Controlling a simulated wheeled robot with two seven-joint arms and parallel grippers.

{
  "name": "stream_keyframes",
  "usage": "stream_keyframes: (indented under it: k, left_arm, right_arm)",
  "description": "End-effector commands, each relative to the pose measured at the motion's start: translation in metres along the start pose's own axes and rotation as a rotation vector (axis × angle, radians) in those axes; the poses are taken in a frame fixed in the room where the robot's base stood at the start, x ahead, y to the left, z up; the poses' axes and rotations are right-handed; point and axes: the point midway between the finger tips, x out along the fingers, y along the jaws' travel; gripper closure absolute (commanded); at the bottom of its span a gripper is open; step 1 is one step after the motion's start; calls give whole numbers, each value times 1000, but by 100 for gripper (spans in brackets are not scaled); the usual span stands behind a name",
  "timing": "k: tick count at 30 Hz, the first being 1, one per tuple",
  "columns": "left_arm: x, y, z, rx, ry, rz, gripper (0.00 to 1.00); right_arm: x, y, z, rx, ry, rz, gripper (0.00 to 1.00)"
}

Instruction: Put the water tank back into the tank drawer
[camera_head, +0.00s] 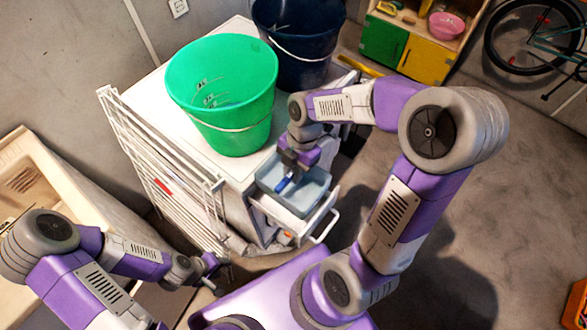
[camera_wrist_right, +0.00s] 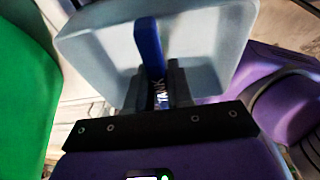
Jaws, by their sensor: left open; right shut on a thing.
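The water tank (camera_head: 312,193) is an open, light blue-grey bin with a blue handle (camera_wrist_right: 149,45). My right gripper (camera_head: 287,178) is shut on this handle; in the right wrist view the tank (camera_wrist_right: 212,50) spreads out beyond the fingers. The tank drawer (camera_head: 283,222) is a white drawer pulled out from the front of the white machine, with a bar handle at its front. The tank overlaps the drawer in the head view. I cannot tell whether it hangs above it or rests in it. My left gripper (camera_head: 214,275) is open and empty, low beside the drying rack.
A green bucket (camera_head: 220,95) and a dark blue bucket (camera_head: 298,40) stand on the white machine (camera_head: 150,107). A white folding rack (camera_head: 160,165) leans at its left side. A sink (camera_head: 60,190) is at far left. The floor (camera_head: 520,180) on the right is mostly clear.

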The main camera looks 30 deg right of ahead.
Motion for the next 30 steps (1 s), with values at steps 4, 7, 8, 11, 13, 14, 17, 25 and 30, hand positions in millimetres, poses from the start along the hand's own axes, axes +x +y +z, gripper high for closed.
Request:
stream_keyframes:
  k: [4,7,8,11,13,14,17,25,30]
  left_arm:
    - [11,-4,0,0,0,0,57]
    - [16,-6,-1,0,0,0,57]
    - [18,-7,-1,0,0,0,57]
    - [23,-9,-1,0,0,0,57]
    - [27,-10,-1,0,0,0,57]
    - [29,-11,-1,0,0,0,57]
    - [34,-13,-2,0,0,0,57]
    - [49,-18,-2,0,0,0,57]
    - [58,-22,-3,0,0,0,57]
  right_arm:
    - [13,0,3,0,0,0,100]
    - [20,0,5,0,0,1,100]
    - [22,0,6,0,0,1,100]
    - [28,0,7,0,0,1,100]
    - [33,0,9,0,0,1,100]
    - [35,0,9,0,0,1,100]
    - [42,0,11,0,0,1,100]
    - [60,0,15,-1,0,1,100]
    - [72,0,18,0,0,1,100]
